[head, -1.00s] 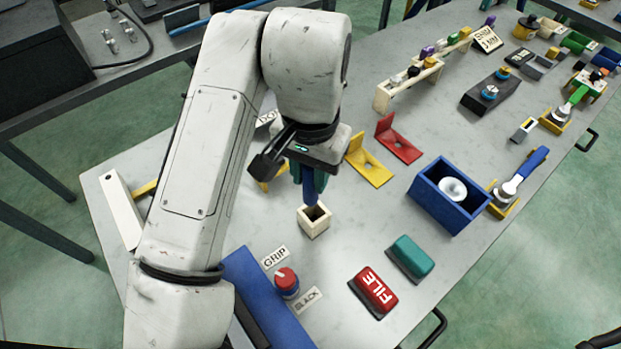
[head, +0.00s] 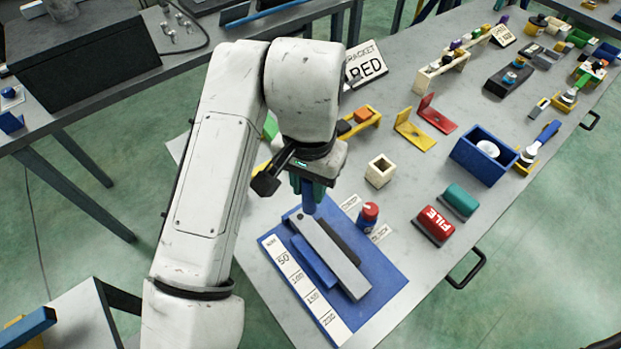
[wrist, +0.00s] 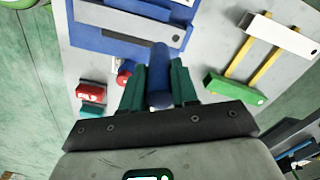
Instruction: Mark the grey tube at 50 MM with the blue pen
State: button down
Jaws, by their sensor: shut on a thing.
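My gripper (head: 307,190) is shut on the blue pen (head: 309,202), which points down between its teal fingers. The pen also shows in the wrist view (wrist: 159,75). The grey tube (head: 335,258), a long square bar, lies on a blue board (head: 385,280); it also shows in the wrist view (wrist: 130,22). A white scale strip (head: 305,291) beside it reads MM, 50, 100, 150, 200, with 50 towards the far end. The pen is over the tube's far end; whether its tip touches is unclear. No mark is visible on the tube.
A wooden block with a square hole (head: 380,171) stands empty right of my gripper. A red-capped pot (head: 368,215) stands close by the board. A red FILE block (head: 434,226) and a teal block (head: 460,201) lie further right. Yellow and red brackets (head: 415,130) stand behind.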

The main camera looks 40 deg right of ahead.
aim_at(309, 205)
dwell(0.3)
jog(key=shift+f+b, duration=2.2)
jog(key=shift+f, duration=0.75)
jog(key=shift+f+b, duration=0.4)
jog(key=shift+f, duration=0.2)
jog(key=shift+r, duration=0.2)
jog(key=shift+r+p, duration=3.85)
jog(key=shift+r, duration=0.05)
jog(key=shift+f, duration=0.1)
